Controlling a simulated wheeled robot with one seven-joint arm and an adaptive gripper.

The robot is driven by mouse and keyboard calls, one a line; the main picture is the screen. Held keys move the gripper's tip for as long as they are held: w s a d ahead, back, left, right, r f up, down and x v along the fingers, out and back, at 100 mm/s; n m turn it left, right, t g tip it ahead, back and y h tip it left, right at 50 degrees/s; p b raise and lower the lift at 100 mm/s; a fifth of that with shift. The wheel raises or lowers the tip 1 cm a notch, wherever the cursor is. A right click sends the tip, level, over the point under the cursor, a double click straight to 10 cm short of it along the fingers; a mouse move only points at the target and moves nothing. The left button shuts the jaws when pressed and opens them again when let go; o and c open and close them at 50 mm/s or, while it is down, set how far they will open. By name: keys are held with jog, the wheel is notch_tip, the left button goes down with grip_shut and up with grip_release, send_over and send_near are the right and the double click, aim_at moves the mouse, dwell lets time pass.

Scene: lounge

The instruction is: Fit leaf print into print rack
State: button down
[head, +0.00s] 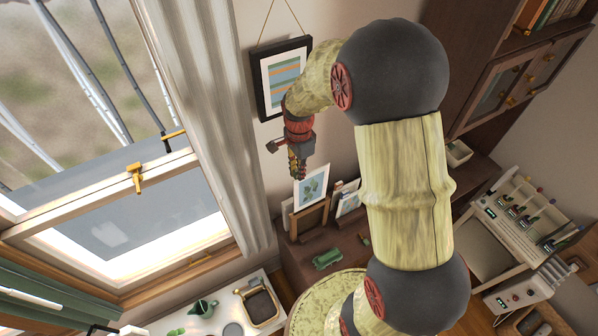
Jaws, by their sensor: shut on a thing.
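The leaf print (313,186) is a white sheet with a green and blue leaf picture, standing nearly upright below my gripper. My gripper (298,174) points down and is shut on the print's upper left edge. The print rack (309,219) is a brown wooden holder on the dark cabinet, directly under the print. The print's lower edge is at or just behind the rack's front; I cannot tell whether it sits inside. Other prints (347,203) stand at the rack's right side. My arm hides what is farther right.
A framed striped picture (282,80) hangs on the wall behind my gripper. A green toy car-like object (328,259) lies on the cabinet before the rack. A curtain (205,110) and window are at left.

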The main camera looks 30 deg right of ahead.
jog(key=shift+r, duration=0.1)
jog(key=shift+r, duration=1.4)
